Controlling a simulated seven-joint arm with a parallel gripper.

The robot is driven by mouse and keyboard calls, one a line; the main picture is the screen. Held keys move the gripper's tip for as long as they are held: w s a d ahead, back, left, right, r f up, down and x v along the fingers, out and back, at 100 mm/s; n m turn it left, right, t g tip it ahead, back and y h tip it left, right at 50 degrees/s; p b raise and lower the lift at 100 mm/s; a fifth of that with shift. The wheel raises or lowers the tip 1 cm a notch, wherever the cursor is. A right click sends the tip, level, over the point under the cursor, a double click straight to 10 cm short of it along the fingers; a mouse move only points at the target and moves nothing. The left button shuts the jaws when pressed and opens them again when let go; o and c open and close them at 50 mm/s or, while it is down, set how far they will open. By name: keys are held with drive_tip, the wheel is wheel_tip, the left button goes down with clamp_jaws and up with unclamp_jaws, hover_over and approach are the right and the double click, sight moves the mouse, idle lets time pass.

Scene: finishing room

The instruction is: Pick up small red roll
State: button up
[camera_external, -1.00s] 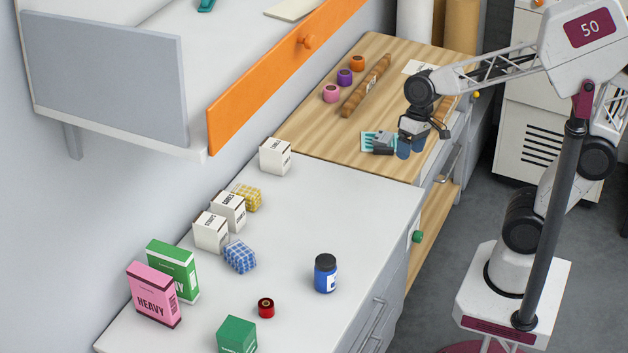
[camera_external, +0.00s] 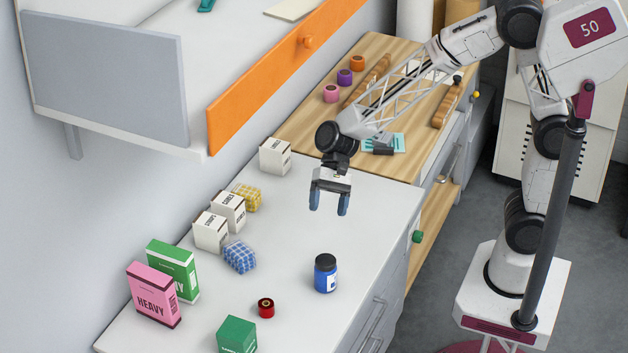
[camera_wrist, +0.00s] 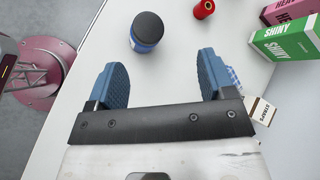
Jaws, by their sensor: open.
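The small red roll (camera_external: 266,307) stands on the white counter near its front end, between the green box and the blue jar, with a dark hole in its top. In the wrist view the red roll (camera_wrist: 204,9) shows at the top edge, ahead of the fingers and right of the jar. My gripper (camera_external: 328,203) is open and empty, with blue fingers pointing down above the counter. It is well behind the roll in the external view. In the wrist view my gripper (camera_wrist: 160,80) has its two blue fingers wide apart with nothing between them.
A blue jar (camera_external: 325,273) with a dark lid stands right of the roll. A green box (camera_external: 237,336), a pink box (camera_external: 154,294), another green box (camera_external: 173,270) and a blue checked block (camera_external: 240,257) stand around it. White boxes (camera_external: 211,231) line the left side. The counter's middle is clear.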

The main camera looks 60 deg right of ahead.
drive_tip(key=w+a+f+m+y, duration=0.2)
drive_tip(key=w+a+f+m, duration=0.25)
drive_tip(key=a+f, duration=0.45)
drive_tip(key=m+y, duration=0.2)
drive_tip(key=m, duration=0.1)
approach(267, 301)
drive_tip(key=x, duration=0.3)
drive_tip(key=shift+s+a, duration=0.2)
drive_tip(key=shift+a, duration=0.1)
drive_tip(key=shift+x, duration=1.15)
drive_tip(key=shift+a, duration=0.15)
drive_tip(key=shift+f+x, duration=0.2)
drive_tip(key=shift+x, duration=2.3)
drive_tip(key=shift+w, duration=0.1)
